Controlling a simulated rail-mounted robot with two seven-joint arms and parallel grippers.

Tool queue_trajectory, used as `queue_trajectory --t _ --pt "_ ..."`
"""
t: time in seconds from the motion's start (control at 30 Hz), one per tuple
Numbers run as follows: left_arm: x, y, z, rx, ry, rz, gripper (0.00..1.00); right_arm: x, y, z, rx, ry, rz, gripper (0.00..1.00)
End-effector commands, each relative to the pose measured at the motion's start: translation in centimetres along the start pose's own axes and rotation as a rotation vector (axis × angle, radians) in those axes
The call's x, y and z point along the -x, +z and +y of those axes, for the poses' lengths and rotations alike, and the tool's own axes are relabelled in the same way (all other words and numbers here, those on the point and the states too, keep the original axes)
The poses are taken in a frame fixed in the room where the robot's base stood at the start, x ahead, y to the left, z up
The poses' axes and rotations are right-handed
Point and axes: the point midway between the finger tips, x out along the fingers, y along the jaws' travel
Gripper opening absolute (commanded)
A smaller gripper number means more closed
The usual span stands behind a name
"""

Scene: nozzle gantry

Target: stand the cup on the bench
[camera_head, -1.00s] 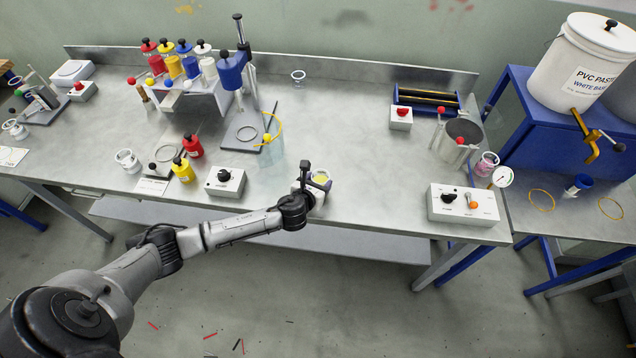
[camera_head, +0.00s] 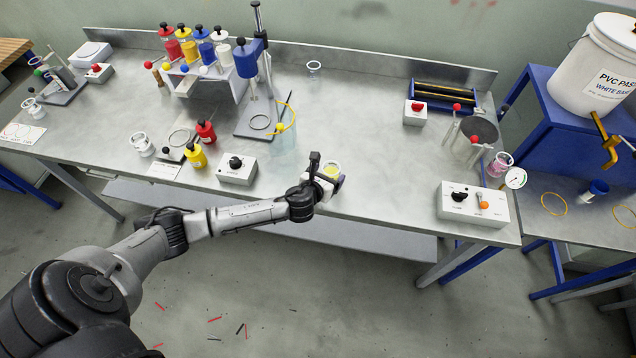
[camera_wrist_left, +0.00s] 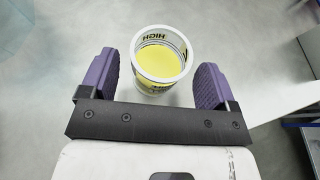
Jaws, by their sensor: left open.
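The cup (camera_head: 332,170) is a small white-rimmed cup with black lettering and yellow contents. It stands upright at the front edge of the bench (camera_head: 370,190), though its base is partly hidden. My left gripper (camera_head: 327,175) is at the cup. In the left wrist view the cup (camera_wrist_left: 161,55) sits between the two purple fingers of my left gripper (camera_wrist_left: 158,82), with a visible gap on each side. The jaws are open. My right gripper is not in view.
A grey control box (camera_head: 238,169) and yellow bottle (camera_head: 194,156) stand to the left. A switch box (camera_head: 474,205) and metal pot (camera_head: 477,132) stand to the right. The bench middle is clear.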

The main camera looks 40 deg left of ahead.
Motion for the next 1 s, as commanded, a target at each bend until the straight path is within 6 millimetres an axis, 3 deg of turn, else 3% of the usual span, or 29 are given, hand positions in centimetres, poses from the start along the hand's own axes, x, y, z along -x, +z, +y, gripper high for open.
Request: queue_trajectory --t 0.3,0.5,0.87,1.0 --pt "6.1 0.1 0.0 -0.001 -0.003 0.001 0.82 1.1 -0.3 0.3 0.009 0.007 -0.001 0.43" --pt "9.0 0.0 0.0 0.0 -0.002 0.001 0.82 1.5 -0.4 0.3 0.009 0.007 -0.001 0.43" --pt "11.0 0.0 -0.1 0.011 0.0 0.002 0.82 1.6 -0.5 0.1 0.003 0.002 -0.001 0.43" --pt "12.4 -1.2 -1.0 0.2 0.016 0.053 0.82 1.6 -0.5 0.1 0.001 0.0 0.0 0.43"
